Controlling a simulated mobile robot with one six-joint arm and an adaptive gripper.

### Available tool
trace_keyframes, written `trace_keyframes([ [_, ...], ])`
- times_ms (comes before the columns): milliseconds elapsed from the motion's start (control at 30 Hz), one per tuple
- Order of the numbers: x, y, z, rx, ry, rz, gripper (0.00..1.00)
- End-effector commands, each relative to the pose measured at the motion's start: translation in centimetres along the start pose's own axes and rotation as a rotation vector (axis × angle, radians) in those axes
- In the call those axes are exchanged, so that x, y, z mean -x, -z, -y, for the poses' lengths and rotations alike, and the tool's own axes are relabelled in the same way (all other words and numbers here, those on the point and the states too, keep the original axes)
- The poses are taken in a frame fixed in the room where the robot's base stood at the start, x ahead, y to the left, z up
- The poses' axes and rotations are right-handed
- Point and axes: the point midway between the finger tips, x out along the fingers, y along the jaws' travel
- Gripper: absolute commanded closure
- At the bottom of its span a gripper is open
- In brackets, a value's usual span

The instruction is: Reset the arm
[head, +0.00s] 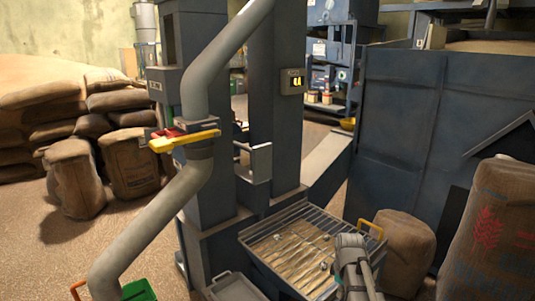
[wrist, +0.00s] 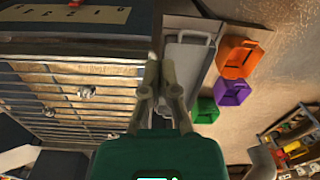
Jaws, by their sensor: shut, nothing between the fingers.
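My gripper (wrist: 160,66) shows in the wrist view, with its two pale fingers drawn together beyond the dark green gripper body. The fingers are shut and empty, over the edge between the barred hopper (wrist: 60,93) and a grey metal tray (wrist: 184,62). In the head view, a grey part of my arm reaches in at the lower right, in front of the hopper's grate (head: 290,244). I cannot make out the fingertips in the head view.
Orange (wrist: 236,58), purple (wrist: 232,92) and green (wrist: 206,111) bins stand on the floor beside the tray. A grey pipe (head: 150,215) with a yellow lever (head: 185,140) crosses the head view's left.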

Motion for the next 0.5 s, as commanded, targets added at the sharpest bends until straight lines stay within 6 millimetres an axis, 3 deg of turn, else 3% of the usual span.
trace_keyframes([
  [33, 1.8, -0.2, 1.0, -0.046, -0.001, 0.000, 1.00],
  [500, 9.9, -0.6, 7.2, -0.535, -0.011, -0.006, 1.00],
])
